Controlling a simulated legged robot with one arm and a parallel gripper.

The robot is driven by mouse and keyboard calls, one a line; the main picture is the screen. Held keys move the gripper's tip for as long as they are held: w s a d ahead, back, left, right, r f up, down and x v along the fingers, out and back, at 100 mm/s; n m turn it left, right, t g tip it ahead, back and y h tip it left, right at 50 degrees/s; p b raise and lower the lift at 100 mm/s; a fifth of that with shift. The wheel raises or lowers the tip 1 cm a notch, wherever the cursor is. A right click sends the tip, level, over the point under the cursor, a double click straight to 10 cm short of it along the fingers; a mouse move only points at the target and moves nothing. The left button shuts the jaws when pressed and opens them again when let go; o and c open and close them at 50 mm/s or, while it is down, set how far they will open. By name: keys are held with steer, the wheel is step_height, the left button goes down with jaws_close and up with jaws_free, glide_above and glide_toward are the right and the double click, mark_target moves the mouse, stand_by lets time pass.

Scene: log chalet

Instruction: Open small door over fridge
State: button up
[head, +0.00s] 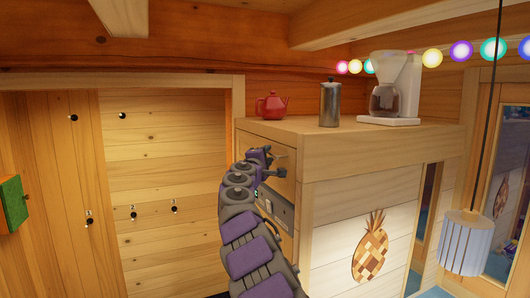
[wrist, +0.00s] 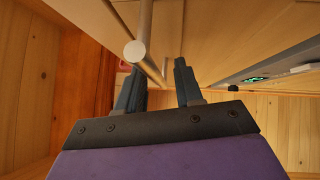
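The small door (head: 284,157) is a pale wooden panel on the upper front of the cabinet, seen edge-on and partly hidden by my arm. It looks shut. In the wrist view its wooden face (wrist: 225,30) fills the upper right. A metal bar handle (wrist: 146,24) with a round end stands out from it. My gripper (wrist: 158,85) is open, its two dark fingers apart. The handle's lower part passes toward the gap between them; I cannot tell whether they touch it. In the head view my gripper (head: 268,162) is at the door's front.
An appliance panel with a green display (wrist: 257,79) lies below the door. On the cabinet top (head: 350,129) stand a red teapot (head: 272,106), a metal canister (head: 329,104) and a coffee maker (head: 388,92). A wooden wall with hooks (head: 155,180) is at left. A lamp (head: 466,243) hangs at right.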

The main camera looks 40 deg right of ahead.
steer(key=shift+w+d+f, duration=0.1)
steer(key=shift+w+d, duration=0.05)
steer(key=shift+d, duration=0.3)
steer(key=shift+w+d+f, duration=0.1)
steer(key=shift+d, duration=0.35)
steer(key=shift+d+r, duration=0.2)
steer(key=shift+d, duration=0.05)
steer(key=shift+w+a+r+p, duration=0.15)
steer(key=shift+a, duration=0.3)
steer(key=shift+w+a+r+p, duration=0.1)
steer(key=shift+w+a+p, duration=0.05)
steer(key=shift+a, duration=0.3)
steer(key=shift+s+a+r, duration=0.1)
steer(key=shift+a, duration=0.2)
steer(key=shift+d+f, duration=0.25)
steer(key=shift+d, duration=0.65)
steer(key=c, duration=0.5)
steer(key=shift+c, duration=0.7)
steer(key=shift+a+f, duration=0.15)
steer(key=shift+a, duration=0.15)
jaws_close()
